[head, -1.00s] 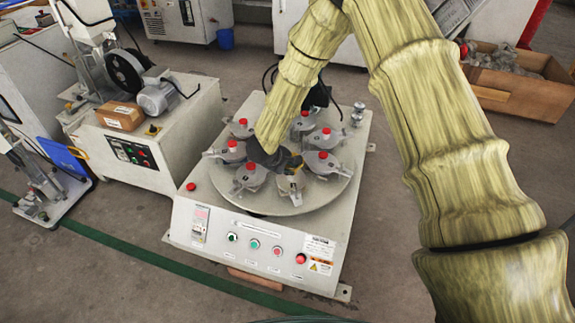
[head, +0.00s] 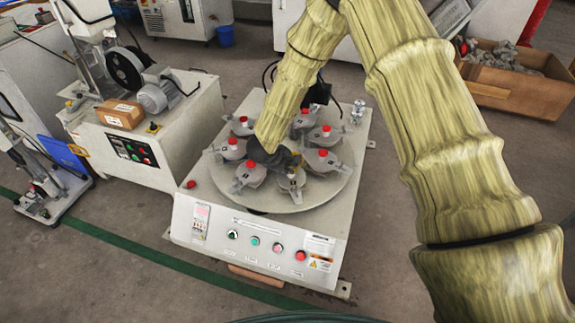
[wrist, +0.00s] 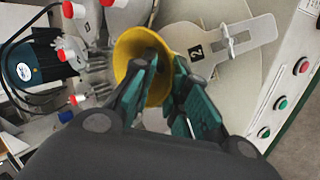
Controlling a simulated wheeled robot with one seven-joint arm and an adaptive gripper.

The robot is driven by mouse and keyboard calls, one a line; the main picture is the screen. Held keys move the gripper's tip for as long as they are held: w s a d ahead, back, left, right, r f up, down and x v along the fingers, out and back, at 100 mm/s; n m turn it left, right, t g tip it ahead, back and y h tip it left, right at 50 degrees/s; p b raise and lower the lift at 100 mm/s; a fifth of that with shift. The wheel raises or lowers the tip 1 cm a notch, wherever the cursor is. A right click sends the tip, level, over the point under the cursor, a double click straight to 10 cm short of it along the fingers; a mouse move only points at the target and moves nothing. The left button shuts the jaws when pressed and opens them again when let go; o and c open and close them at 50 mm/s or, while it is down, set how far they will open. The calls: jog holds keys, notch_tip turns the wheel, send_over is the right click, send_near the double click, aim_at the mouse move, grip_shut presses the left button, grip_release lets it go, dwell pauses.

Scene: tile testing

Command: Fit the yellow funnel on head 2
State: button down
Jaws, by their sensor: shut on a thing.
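In the wrist view the yellow funnel (wrist: 129,50) sits between the two green-and-black fingers of my gripper (wrist: 170,72), one finger reaching across its wide mouth and the other outside its wall. My gripper is shut on it. Grey head 2 (wrist: 220,47), with a black "2" tag and a clamp, lies just right of the funnel, which covers its inner end. I cannot tell whether the funnel touches the head.
The round turntable (head: 290,206) carries several grey heads with red caps close around my gripper. The white machine's front panel (head: 255,240) has buttons. A bench with a motor and cardboard box (head: 122,114) stands left.

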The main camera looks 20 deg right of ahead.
jog(key=shift+f+p, duration=0.35)
jog(key=shift+p, duration=0.3)
dwell(0.4)
jog(key=c, duration=1.3)
grip_release()
jog(key=v, duration=1.2)
jog(key=shift+f, duration=0.1)
